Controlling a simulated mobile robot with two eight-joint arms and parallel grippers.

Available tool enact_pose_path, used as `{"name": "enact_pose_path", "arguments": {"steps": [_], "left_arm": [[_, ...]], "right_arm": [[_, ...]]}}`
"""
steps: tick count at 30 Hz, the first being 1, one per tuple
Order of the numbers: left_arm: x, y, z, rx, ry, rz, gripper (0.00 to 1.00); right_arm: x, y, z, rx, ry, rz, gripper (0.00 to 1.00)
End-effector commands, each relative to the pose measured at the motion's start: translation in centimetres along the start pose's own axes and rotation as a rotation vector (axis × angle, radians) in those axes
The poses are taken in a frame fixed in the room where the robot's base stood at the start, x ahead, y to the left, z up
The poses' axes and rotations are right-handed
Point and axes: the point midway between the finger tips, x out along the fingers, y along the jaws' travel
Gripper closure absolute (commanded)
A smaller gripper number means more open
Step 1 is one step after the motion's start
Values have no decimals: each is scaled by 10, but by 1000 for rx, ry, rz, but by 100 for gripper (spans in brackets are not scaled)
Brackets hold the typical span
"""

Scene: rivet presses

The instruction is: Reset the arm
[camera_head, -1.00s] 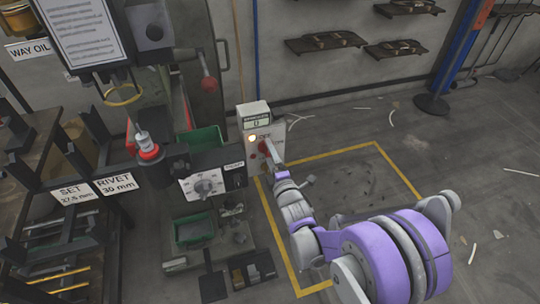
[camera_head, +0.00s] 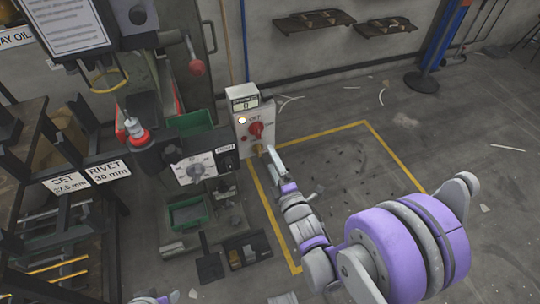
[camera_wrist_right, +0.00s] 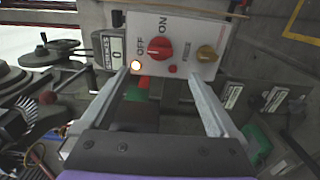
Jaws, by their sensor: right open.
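My right gripper (camera_head: 271,153) is in front of the white control box (camera_head: 240,100), just right of and below its red knob (camera_head: 256,129). In the right wrist view the gripper (camera_wrist_right: 158,82) is open, with nothing between its two fingers. That view shows the box's red knob (camera_wrist_right: 160,48) with OFF and ON labels, a lit lamp (camera_wrist_right: 136,65), a small red button and a brass-coloured knob (camera_wrist_right: 206,53). The counter display (camera_wrist_right: 117,52) reads 0. My left gripper is not in view; a bit of white and purple arm shows at the bottom edge.
The press (camera_head: 140,130) with its red-knobbed lever (camera_head: 196,67) stands left of the box. Green bins (camera_head: 188,213) and a small black tray (camera_head: 247,250) lie below. A dark rack (camera_head: 60,200) is at the left. The yellow-outlined floor (camera_head: 345,165) at right is mostly clear.

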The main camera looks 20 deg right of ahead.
Motion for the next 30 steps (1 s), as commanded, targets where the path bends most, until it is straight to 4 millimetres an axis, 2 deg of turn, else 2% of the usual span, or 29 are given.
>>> {"name": "enact_pose_path", "arguments": {"steps": [15, 20, 23, 26, 30], "left_arm": [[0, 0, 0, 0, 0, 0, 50], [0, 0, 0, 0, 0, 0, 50], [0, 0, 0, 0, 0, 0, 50], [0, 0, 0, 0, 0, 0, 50], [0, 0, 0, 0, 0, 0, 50]], "right_arm": [[0, 0, 0, 7, -1, -5, 5], [-6, -1, 4, 138, -29, -100, 5], [-19, -6, 8, 321, -84, -229, 5], [-44, -14, 11, 538, -173, -378, 5], [-92, -25, 10, 829, -341, -568, 5]]}}
